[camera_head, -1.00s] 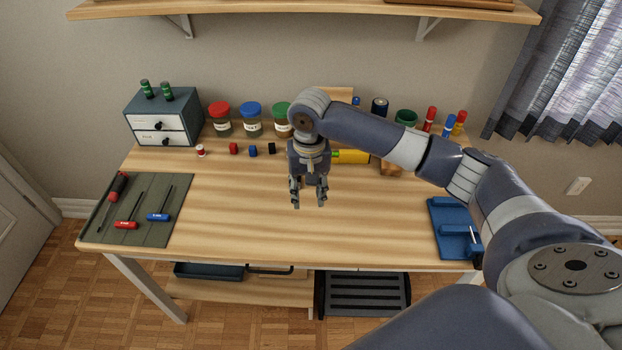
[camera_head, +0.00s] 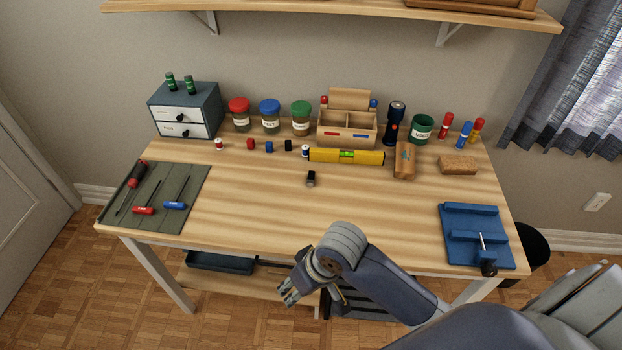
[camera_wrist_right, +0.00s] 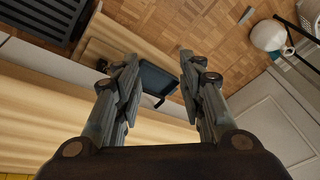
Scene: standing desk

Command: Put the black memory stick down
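A small black piece with a paler grey part, which looks like the black memory stick (camera_head: 311,179), lies on the bare middle of the desk (camera_head: 240,200), in front of the yellow level. Nothing touches it. My right gripper (camera_head: 288,293) is in front of the desk's front edge, well apart from the stick. In the right wrist view its two fingers (camera_wrist_right: 158,65) are spread with nothing between them, so it is open and empty. The stick does not show in that view. My left gripper is not in view.
Red (camera_head: 250,143), blue (camera_head: 269,147) and black (camera_head: 288,146) small pieces stand in a row behind. The yellow level (camera_head: 346,156) lies right of them. A green tool mat (camera_head: 190,200) is at the left, a blue holder (camera_head: 464,257) at the right. The desk's front middle is clear.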

